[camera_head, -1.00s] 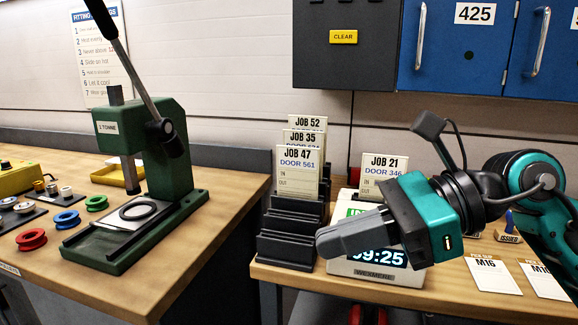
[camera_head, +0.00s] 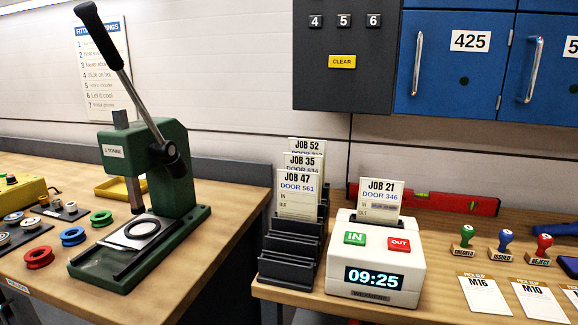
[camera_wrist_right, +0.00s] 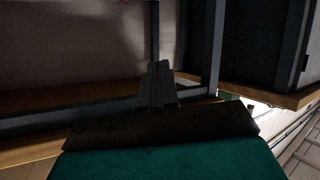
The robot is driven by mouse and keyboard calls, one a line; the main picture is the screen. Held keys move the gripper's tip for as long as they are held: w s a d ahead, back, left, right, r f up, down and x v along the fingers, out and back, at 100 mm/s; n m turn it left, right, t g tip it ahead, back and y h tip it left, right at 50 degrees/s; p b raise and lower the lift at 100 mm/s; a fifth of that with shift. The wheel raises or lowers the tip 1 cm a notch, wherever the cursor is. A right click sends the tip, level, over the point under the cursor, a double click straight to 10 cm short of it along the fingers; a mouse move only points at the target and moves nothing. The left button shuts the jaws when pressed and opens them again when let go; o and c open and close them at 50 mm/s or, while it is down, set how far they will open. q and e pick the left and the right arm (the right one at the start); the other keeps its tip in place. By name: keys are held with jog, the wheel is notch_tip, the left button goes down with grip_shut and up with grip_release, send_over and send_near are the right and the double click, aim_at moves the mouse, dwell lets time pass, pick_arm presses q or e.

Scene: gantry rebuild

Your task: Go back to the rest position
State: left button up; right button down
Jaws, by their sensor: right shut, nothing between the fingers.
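My right gripper (camera_wrist_right: 160,80) shows in the right wrist view, its dark fingers together and empty. It points toward a dark frame and a pale panel, away from the bench tops. Neither of my arms shows in the head view. The time clock (camera_head: 375,262) stands on the right bench with its IN and OUT buttons and the display 09:25 in full view. The JOB 21 card (camera_head: 380,198) stands upright in the clock's top.
A card rack (camera_head: 291,250) with several job cards stands left of the clock. A green press (camera_head: 160,170) stands on the left bench near coloured rings. In the wrist view, a dark frame post (camera_wrist_right: 215,50) is close by.

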jog(key=s+f+m+g, duration=0.1)
jog(key=s+f+g, duration=0.1)
jog(key=s+f, duration=0.2)
jog(key=shift+s+f+m+h, duration=0.15)
jog(key=shift+s+m+h, duration=0.15)
jog(key=shift+s+m, duration=0.1)
dwell(1.1)
